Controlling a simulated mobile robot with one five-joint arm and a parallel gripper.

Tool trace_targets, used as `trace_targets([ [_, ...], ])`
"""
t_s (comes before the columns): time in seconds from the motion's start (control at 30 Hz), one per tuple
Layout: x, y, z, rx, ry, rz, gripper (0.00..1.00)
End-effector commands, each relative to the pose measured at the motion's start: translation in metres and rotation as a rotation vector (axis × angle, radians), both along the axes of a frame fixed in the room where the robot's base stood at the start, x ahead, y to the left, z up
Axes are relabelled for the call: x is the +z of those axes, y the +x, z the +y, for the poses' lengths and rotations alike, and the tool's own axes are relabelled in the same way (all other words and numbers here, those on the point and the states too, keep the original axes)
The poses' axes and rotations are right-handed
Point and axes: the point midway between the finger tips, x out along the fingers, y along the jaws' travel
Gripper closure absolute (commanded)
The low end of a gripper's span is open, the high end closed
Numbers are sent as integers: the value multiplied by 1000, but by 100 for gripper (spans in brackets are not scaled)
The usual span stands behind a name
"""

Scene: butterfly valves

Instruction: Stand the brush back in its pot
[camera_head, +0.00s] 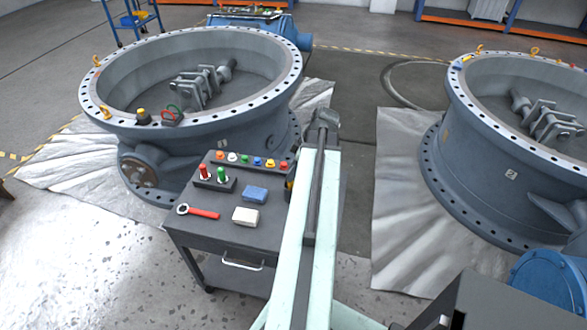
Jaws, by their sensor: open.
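I cannot make out a brush in the camera_head view. A dark object with a little yellow (289,184) shows at the right edge of the grey cart top, mostly hidden behind my pale green body part. I cannot tell whether it is the pot. The grey cart (190,236) stands in front of the left valve. My own pale green and dark structure rises through the middle of the view and covers the right side of the cart. No gripper fingers can be made out.
The cart holds a red-handled wrench (198,212), a white block (246,216), a blue block (255,194), red- and green-topped items (213,180) and a rack of coloured knobs (239,160). Large valves stand left (205,125) and right (500,165). Floor lies open between them.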

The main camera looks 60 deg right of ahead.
Motion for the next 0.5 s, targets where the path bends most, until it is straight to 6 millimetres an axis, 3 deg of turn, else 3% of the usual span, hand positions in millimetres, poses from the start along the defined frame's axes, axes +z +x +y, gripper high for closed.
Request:
trace_targets([
  [0.5,72,-25,-8,-2,0,0,56],
])
